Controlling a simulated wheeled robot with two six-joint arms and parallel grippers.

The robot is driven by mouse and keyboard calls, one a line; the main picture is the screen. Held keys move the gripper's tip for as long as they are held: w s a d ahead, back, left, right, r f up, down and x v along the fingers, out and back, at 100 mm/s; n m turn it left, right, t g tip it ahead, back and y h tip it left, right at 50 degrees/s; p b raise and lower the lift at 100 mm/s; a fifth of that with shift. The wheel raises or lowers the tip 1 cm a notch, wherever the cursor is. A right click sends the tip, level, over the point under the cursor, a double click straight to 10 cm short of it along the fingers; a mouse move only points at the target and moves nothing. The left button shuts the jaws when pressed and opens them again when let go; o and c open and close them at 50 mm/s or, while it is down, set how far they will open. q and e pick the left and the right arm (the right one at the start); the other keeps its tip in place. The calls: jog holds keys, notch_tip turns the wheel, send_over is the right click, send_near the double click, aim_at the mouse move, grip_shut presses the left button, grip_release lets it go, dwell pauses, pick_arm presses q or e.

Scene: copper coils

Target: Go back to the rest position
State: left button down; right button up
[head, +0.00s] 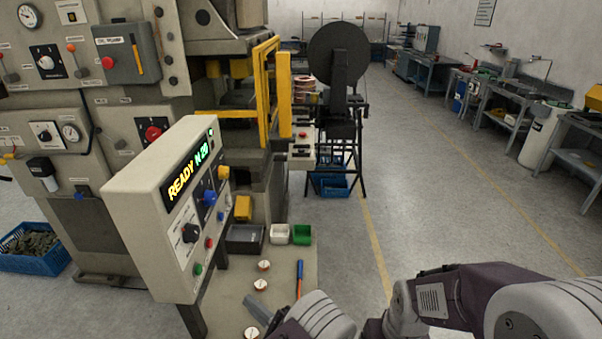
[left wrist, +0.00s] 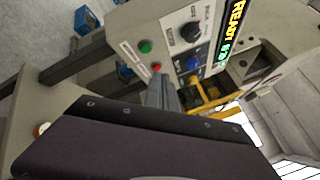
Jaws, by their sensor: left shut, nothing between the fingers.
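My left gripper (head: 257,311) is low in the head view, over the grey table, with its fingers shut and empty. Its closed fingers also show in the left wrist view (left wrist: 163,92), in front of the control panel's buttons, apparently apart from them. The control panel (head: 150,190) reads "READY" and "N 20" and stands left of the gripper. Small copper coils with white tops lie on the table: one at the back (head: 264,265), one nearer (head: 260,285), one at the bottom edge (head: 251,332) beside my gripper. My right gripper does not show.
An orange and blue pen-like tool (head: 299,279) lies on the table (head: 232,297). A dark tray (head: 245,238), a white bin (head: 279,234) and a green bin (head: 302,234) stand at its back. A yellow-framed press (head: 262,95) rises behind. The aisle floor at right is clear.

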pick_arm(q)
jog(key=w+a+r+n+g+y+b, duration=0.1)
jog(key=w+a+r+n+g, duration=0.15)
jog(key=a, duration=0.35)
jog(key=w+a+r+n+g+y+b, duration=0.1)
jog(key=a+r+n+g+b, duration=0.1)
jog(key=a+n+g, duration=0.3)
jog(key=s+a+n+g+h+b, duration=0.1)
jog(key=s+a+n+g+b, duration=0.1)
jog(key=s+a+n+g, duration=0.4)
jog(key=s+f+n+g+h+b, duration=0.3)
jog(key=s+f+h, duration=0.3)
jog(key=s+h, duration=0.5)
jog(key=w+d+f+t+h, duration=0.1)
jog(key=d+f+t+h, duration=0.2)
jog(key=d, duration=0.7)
jog(key=shift+w+f+m+t+h, duration=0.2)
jog(key=shift+f+m+t+h, duration=0.2)
jog(key=shift+t+h, duration=0.55)
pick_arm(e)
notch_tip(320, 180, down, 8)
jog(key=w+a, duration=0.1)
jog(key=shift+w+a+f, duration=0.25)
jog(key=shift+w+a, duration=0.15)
